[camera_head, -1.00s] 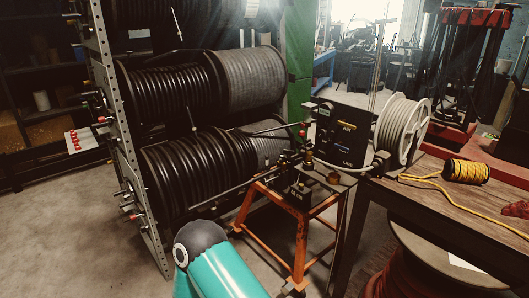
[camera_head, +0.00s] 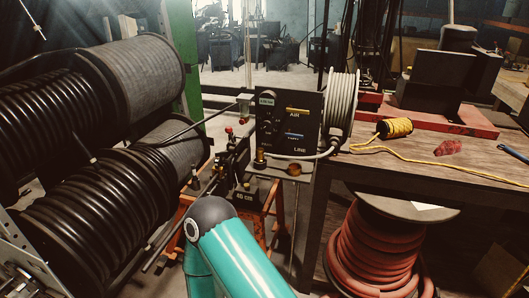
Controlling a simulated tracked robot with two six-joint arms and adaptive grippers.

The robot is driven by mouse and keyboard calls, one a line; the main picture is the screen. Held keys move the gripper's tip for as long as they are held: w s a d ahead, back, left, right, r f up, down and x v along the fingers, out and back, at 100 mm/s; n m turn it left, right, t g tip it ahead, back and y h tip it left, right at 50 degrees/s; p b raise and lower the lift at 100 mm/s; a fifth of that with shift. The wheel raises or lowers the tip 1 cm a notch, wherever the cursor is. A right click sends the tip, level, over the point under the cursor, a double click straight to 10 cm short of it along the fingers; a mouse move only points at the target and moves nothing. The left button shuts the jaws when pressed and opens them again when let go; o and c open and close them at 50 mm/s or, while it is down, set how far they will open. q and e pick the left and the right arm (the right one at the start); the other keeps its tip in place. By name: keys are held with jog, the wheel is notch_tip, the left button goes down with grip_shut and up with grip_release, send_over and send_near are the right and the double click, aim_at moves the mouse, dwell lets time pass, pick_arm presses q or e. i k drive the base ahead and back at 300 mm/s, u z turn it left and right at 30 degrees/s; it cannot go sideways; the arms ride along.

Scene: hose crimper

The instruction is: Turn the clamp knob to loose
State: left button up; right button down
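The crimper (camera_head: 244,197) sits on an orange stand (camera_head: 277,222) near the middle of the camera_head view, a dark block with small print on its front. Red-tipped levers or fittings (camera_head: 229,131) and brass-coloured round parts (camera_head: 294,169) stand around it. A black panel (camera_head: 290,122) behind it carries the labels AIR and LINE and dark round parts on its left side. I cannot tell which part is the clamp knob or how it is set. A teal arm link of mine covers the stand's lower front. Neither gripper shows.
Large black hose reels (camera_head: 95,205) fill the left side. A wooden bench (camera_head: 450,160) on the right holds a yellow rope spool (camera_head: 395,128) and a red crumpled item (camera_head: 447,147). A white hose reel (camera_head: 341,106) stands beside the panel. A red hose drum (camera_head: 375,250) stands below the bench.

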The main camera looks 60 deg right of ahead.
aim_at(222, 154)
jog(key=z, duration=0.35)
jog(key=i, duration=0.85)
jog(key=z, duration=0.45)
jog(key=k, duration=0.95)
jog(key=z, duration=0.2)
jog(key=i, duration=0.95)
jog(key=u, duration=0.1)
